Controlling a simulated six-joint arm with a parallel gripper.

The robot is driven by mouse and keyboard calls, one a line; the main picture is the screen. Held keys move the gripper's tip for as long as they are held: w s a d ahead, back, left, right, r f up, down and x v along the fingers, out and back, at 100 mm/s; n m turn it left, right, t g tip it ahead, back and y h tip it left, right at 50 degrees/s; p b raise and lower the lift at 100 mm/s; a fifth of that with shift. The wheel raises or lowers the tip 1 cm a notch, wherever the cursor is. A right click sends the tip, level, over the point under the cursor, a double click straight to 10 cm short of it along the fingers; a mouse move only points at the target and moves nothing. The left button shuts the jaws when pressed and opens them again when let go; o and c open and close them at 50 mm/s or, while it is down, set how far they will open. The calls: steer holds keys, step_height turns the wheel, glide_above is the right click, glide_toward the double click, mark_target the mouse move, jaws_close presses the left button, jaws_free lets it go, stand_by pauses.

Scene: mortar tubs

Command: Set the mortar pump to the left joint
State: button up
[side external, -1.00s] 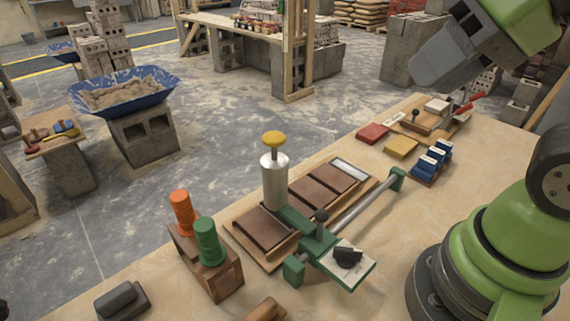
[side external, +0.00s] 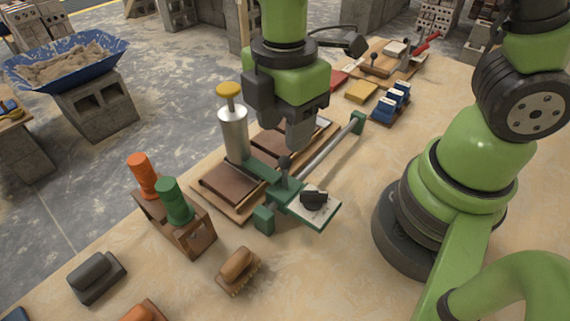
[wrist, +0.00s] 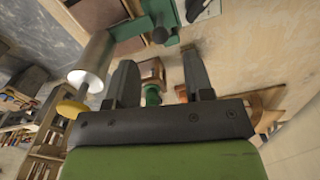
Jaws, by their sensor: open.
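The mortar pump (side external: 234,135) is an upright silver cylinder with a yellow knob (side external: 229,90). It sits on a green carriage (side external: 262,172) with a black ball lever, beside the left brick (side external: 229,181) of the board. The carriage is on a grey rail (side external: 325,145). The pump also shows at the left of the wrist view (wrist: 95,58). My gripper (side external: 301,143) points down, above and right of the pump, over the board, apart from it. In the wrist view, its two fingers (wrist: 160,85) are spread with nothing held. My gripper hides part of the bricks and joints.
A wooden holder (side external: 188,236) with orange and green handles stands left of the board. A brush (side external: 238,269) and a dark float (side external: 95,276) lie in front. Blue blocks (side external: 391,102) and a yellow block (side external: 361,91) are behind right. Table right of the dial plate is clear.

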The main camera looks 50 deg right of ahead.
mark_target(285, 157)
step_height(285, 157, down, 9)
steer(key=shift+r, duration=0.2)
steer(key=shift+c, duration=0.3)
